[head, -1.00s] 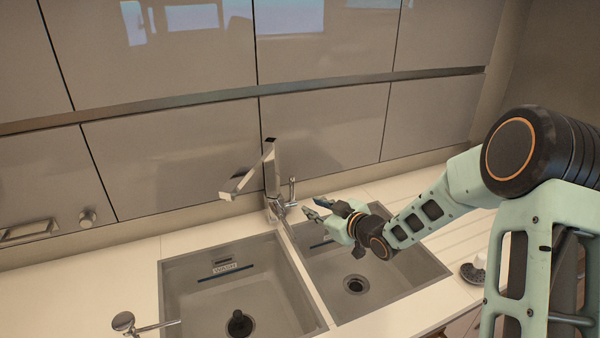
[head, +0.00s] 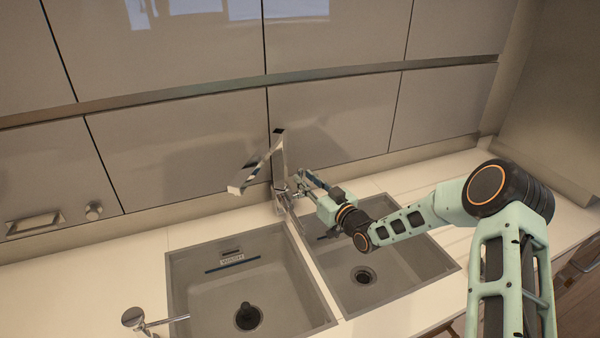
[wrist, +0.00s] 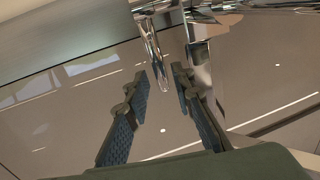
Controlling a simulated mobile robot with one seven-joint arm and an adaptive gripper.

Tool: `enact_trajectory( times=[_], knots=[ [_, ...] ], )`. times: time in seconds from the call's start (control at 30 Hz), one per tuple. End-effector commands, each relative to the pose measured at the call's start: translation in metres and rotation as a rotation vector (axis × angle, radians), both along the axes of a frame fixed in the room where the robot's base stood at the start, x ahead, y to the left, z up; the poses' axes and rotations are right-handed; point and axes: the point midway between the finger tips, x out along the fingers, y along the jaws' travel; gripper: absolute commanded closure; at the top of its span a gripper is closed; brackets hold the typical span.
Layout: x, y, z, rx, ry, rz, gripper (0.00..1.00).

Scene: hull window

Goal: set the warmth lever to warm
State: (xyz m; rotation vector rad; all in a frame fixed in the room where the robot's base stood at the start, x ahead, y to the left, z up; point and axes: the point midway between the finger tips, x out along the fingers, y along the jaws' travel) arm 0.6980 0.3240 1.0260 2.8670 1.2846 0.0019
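The chrome tap (head: 279,160) stands behind the two sinks, its spout angled out to the left. A slim chrome lever (wrist: 152,45) on its side shows in the wrist view; I take it to be the warmth lever. In the head view my gripper hides most of it. My gripper (head: 301,181) is right beside the tap's right side. In the wrist view the gripper (wrist: 160,75) is open, with a finger on either side of the lever's line. Whether either finger touches it I cannot tell.
The left sink (head: 200,300) and right sink (head: 420,258) lie in front of the tap. Glossy cabinet panels (head: 340,125) rise close behind it and reflect in the wrist view. A small chrome fitting (head: 134,318) stands at the front left. The right counter is clear.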

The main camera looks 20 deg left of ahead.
Motion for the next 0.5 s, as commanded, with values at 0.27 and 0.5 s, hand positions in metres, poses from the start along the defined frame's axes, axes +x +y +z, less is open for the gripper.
enact_trajectory(
  times=[0.27,0.5],
  knots=[
    [0.02,0.022,0.0,-0.001,0.001,0.0,0.77],
    [0.023,0.027,-0.001,-0.001,0.001,0.0,0.77]
  ],
)
